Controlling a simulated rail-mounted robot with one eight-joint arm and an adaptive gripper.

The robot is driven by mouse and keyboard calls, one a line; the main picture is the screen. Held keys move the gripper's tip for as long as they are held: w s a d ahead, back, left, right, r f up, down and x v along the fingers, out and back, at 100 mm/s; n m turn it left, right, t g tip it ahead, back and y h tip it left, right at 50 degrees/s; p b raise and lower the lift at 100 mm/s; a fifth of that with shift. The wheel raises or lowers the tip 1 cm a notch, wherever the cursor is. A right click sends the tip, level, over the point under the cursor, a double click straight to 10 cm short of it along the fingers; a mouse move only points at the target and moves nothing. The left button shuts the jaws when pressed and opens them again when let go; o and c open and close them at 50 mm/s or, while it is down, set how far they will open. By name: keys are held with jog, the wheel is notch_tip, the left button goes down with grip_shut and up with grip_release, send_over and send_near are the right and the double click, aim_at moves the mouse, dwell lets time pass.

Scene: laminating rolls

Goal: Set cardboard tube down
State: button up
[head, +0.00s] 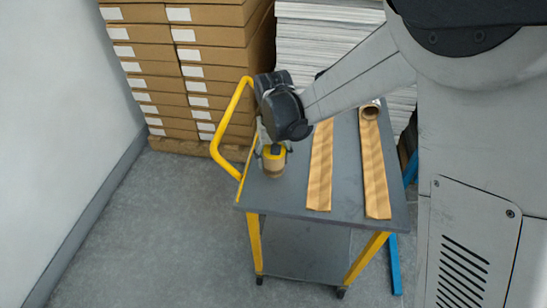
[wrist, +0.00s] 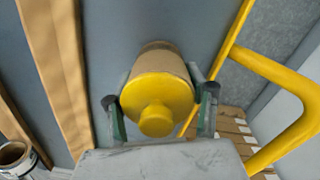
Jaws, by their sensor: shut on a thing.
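The cardboard tube (head: 274,169) is short and brown with a yellow cap on its upper end. It is upright over the left part of the grey cart top (head: 292,198). My gripper (head: 272,152) is above it, shut on it from both sides. In the wrist view my gripper (wrist: 160,98) has one finger on each side of the tube, and the yellow cap (wrist: 156,100) faces the camera. The brown side of the tube (wrist: 160,51) shows beyond the cap. I cannot tell whether the tube's lower end touches the cart top.
Two long brown strips (head: 320,165) (head: 375,165) lie on the cart, right of the tube. A yellow handle (head: 228,125) rises at the cart's left. Stacked boxes (head: 185,60) stand behind.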

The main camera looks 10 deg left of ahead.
jog(key=shift+f, duration=0.1)
jog(key=shift+f, duration=0.15)
jog(key=o, duration=1.1)
jog(key=shift+o, duration=0.2)
jog(key=shift+r, duration=0.2)
